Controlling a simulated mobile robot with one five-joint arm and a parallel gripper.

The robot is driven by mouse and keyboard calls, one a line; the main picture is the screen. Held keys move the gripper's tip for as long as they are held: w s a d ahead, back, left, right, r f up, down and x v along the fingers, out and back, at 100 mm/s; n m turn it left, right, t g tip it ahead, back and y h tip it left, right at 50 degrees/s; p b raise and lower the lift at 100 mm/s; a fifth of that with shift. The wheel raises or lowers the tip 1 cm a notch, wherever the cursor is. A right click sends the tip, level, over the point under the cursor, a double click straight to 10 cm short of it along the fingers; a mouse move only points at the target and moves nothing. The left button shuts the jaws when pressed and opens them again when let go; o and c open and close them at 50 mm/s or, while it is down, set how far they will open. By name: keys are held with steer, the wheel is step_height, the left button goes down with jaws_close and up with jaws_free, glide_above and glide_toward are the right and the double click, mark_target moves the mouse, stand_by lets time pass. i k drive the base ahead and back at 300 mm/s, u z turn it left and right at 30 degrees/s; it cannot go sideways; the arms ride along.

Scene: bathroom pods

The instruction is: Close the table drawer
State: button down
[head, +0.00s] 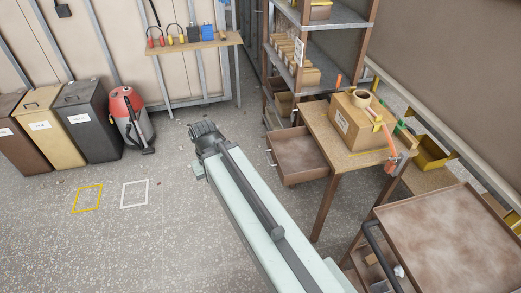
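The table drawer (298,157) is pulled out from the left side of a wooden table (322,128). It is brown, and its inside looks empty. Its front, with small pale handles, faces left toward my arm. My gripper (206,130) is at the end of my arm, left of the drawer front and apart from it. The gripper is small and dark, and its fingers cannot be told apart. Nothing is seen in it.
A cardboard box (355,120) and tools lie on the table. A shelf rack (330,52) stands behind. A cart (455,240) is at front right. Bins (88,125) and a red vacuum (128,112) stand at left. Grey floor (150,235) is clear left of my arm.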

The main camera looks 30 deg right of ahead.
mark_target(297, 157)
steer(key=i, duration=1.1)
steer(key=u, duration=0.7)
